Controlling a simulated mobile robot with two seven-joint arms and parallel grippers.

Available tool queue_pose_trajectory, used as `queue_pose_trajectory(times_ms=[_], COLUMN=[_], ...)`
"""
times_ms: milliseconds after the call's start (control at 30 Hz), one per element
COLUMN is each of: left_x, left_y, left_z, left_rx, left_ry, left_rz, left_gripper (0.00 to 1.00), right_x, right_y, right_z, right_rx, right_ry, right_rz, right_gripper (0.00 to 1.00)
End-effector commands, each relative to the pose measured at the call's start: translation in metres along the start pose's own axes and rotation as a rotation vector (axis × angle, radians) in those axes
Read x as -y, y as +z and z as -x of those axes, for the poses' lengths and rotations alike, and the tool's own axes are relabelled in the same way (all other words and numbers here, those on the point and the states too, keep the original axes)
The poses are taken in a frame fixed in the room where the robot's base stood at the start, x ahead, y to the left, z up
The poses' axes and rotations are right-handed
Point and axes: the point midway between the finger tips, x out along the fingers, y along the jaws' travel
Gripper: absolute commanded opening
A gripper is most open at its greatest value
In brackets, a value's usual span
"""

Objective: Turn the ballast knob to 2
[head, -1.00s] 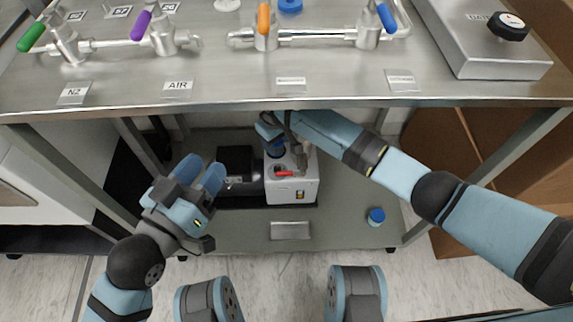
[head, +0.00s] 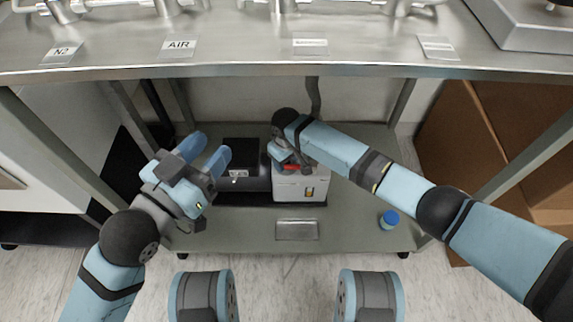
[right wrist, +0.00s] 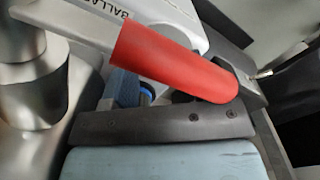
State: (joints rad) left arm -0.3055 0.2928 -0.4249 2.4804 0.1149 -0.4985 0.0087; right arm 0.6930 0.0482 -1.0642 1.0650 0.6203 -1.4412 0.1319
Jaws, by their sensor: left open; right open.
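The pump (head: 300,188) is a pale box with a small lit switch, on the low shelf under the bench. A red lever (head: 291,167) sits on its top. In the right wrist view the red lever (right wrist: 175,62) lies beside the partly cut-off lettering "BALLA" (right wrist: 115,14). I take it for the ballast knob; no numbers are readable. My right gripper (head: 283,153) is open, low over the pump top at the lever. Its fingertips are largely hidden, and whether they touch the lever is unclear. My left gripper (head: 208,151) is open and empty, left of the pump.
The steel bench top (head: 365,50) overhangs the shelf (head: 350,232). A blue-capped jar (head: 389,219) stands on the shelf to the right. Bench legs flank the space. Brown boxes (head: 465,150) stand at the right. The shelf front is mostly clear.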

Motion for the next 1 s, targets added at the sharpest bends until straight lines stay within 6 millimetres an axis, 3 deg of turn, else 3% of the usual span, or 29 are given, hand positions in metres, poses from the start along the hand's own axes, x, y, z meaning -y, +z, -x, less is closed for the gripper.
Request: queue_pose_trajectory(times_ms=[400,600,633,867,1000], left_x=[0.002,0.002,0.002,0.001,-0.014], left_y=[-0.002,-0.002,-0.002,-0.015,-0.009], left_z=[-0.001,-0.001,-0.001,-0.001,0.008], left_rx=[-0.020,-0.019,-0.019,-0.006,0.081], left_ry=[-0.002,-0.002,-0.002,0.007,0.001], left_rz=[-0.031,-0.030,-0.030,-0.001,0.159], left_gripper=[0.43,0.43,0.43,0.43,0.43], right_x=[0.000,0.000,0.000,0.000,0.001], right_y=[0.000,0.000,0.000,0.000,0.000], right_z=[-0.008,-0.008,-0.008,-0.003,0.000], right_rx=[-0.001,-0.001,-0.001,0.002,0.003], right_ry=[0.000,0.000,0.000,-0.002,-0.003], right_rz=[0.000,0.000,0.000,-0.046,-0.155], right_gripper=[0.53,0.07,0.03,0.03,0.03])
